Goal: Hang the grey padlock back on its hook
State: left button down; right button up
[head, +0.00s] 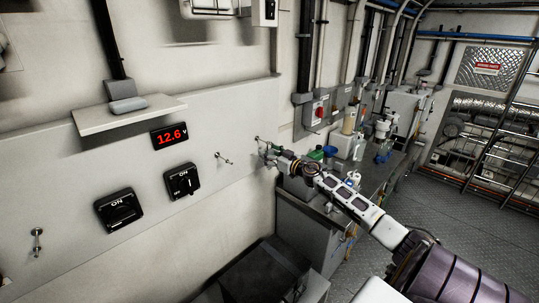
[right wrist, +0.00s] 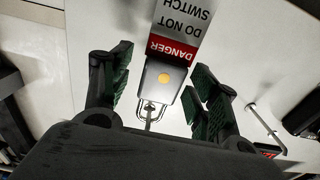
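The grey padlock (right wrist: 160,85), with an orange dot on its body, shows upside down in the right wrist view. A rod (right wrist: 149,118) appears to pass through its shackle, as if the padlock is on a hook; exact contact is unclear. A red and white danger tag (right wrist: 178,38) lies against its body end. My right gripper (right wrist: 160,88) has its fingers apart on either side of the padlock, with a gap visible at the left. In the head view my right gripper (head: 268,153) is at the wall panel's right end and hides the padlock. My left gripper is out of view.
The panel has an empty hook (head: 224,158) left of my gripper and another (head: 37,240) at far left. Two black switches (head: 183,182) (head: 119,210), a red display (head: 169,136) and a shelf (head: 130,113) are nearby. A cluttered bench (head: 330,205) stands right, beneath my right arm.

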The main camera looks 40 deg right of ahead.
jog(key=shift+s, duration=0.2)
dwell(0.3)
jog(key=s+d, duration=0.1)
jog(key=s, duration=1)
jog(key=shift+s, duration=0.25)
dwell(0.9)
dwell(0.5)
jog(key=shift+f, duration=0.15)
